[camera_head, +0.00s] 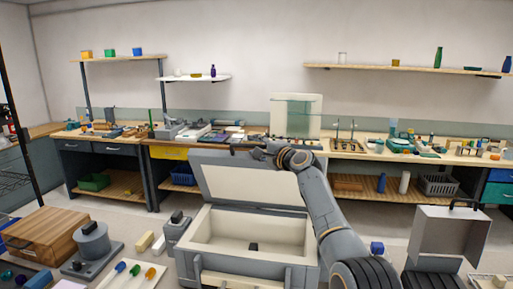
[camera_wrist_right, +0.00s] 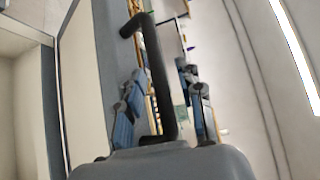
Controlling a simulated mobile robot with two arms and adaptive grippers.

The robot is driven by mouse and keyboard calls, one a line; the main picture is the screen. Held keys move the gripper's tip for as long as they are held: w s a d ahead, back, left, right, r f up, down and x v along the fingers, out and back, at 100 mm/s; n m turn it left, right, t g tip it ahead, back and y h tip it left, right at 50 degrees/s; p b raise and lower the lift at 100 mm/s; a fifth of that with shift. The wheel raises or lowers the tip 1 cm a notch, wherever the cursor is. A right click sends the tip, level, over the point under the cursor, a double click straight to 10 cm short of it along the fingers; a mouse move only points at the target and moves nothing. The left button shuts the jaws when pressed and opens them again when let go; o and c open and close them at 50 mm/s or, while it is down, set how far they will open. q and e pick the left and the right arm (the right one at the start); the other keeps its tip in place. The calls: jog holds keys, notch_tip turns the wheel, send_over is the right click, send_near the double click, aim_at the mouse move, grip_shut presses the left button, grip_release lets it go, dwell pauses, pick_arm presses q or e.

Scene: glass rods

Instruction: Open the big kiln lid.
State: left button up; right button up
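The big kiln (camera_head: 250,268) stands in front of me, a grey box with a cream lining and an empty-looking chamber. Its lid (camera_head: 250,186) is raised, standing steeply up at the back with its cream inner face toward me. My right arm reaches over the kiln's right side, and my right gripper (camera_head: 262,153) is at the lid's top edge. In the right wrist view the black lid handle (camera_wrist_right: 160,85) lies between the two fingers of the gripper (camera_wrist_right: 163,110). The fingers look apart, with gaps beside the handle. My left gripper is not in view.
A grey panel with a black handle (camera_head: 448,238) stands at right. A wooden box (camera_head: 45,238), a grey round pot (camera_head: 92,243) and coloured rods (camera_head: 128,270) are at left. A long cluttered workbench (camera_head: 240,148) runs behind the kiln.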

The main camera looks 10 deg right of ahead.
jog(key=v, duration=1.2)
dwell(0.4)
